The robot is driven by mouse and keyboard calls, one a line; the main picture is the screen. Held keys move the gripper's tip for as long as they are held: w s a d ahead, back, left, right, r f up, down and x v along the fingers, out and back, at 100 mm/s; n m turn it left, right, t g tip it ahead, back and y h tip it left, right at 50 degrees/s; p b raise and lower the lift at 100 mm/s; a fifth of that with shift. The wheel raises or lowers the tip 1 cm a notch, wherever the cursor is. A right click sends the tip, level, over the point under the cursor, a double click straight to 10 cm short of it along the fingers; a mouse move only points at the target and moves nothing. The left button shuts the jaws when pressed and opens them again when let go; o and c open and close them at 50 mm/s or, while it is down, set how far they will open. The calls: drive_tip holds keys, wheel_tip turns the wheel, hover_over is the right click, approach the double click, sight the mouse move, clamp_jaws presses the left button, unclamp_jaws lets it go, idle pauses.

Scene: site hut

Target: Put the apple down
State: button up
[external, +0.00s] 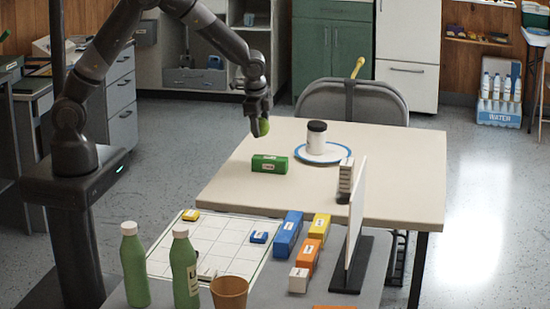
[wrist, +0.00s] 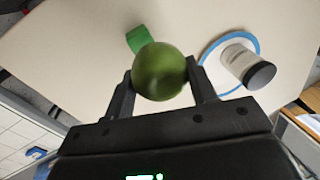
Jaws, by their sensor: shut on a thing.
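A green apple (wrist: 160,70) is held between the two fingers of my gripper (wrist: 160,84) in the wrist view. In the external view the apple (external: 260,127) shows at the fingertips of my gripper (external: 258,122), near the far left edge of the cream table (external: 405,185). My gripper is shut on the apple and points downward. The apple appears to be above the tabletop; the exact height is hard to tell.
A green box (external: 269,164) stands on the table near the apple. A white jar with a dark lid (external: 316,137) stands on a blue-rimmed plate (external: 340,155). A chair (external: 350,97) is behind the table. A white panel (external: 356,215) and colored blocks are in front.

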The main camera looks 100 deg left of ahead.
drive_tip(key=shift+m, duration=0.5)
drive_tip(key=w+d, duration=0.1)
drive_tip(key=d, duration=0.3)
drive_tip(key=w+d, duration=0.1)
drive_tip(key=d, duration=0.3)
drive_tip(key=w+d, duration=0.1)
drive_tip(key=d, duration=0.4)
drive_tip(key=shift+w+d, duration=0.1)
drive_tip(key=shift+w, duration=0.25)
drive_tip(key=d, duration=1.2)
drive_tip(key=shift+m, duration=0.3)
drive_tip(key=w+a+f, duration=0.1)
drive_tip(key=a+f, duration=0.1)
drive_tip(key=a, duration=0.1)
drive_tip(key=w+a+f, duration=0.1)
drive_tip(key=a+f, duration=0.1)
drive_tip(key=a, duration=0.2)
drive_tip(key=w+a+f, duration=0.1)
drive_tip(key=a+f, duration=0.2)
drive_tip(key=shift+w+a, duration=0.25)
drive_tip(key=shift+a, duration=0.05)
drive_tip(key=shift+f, duration=1.9)
drive_tip(key=shift+f, duration=0.15)
drive_tip(key=o, duration=1)
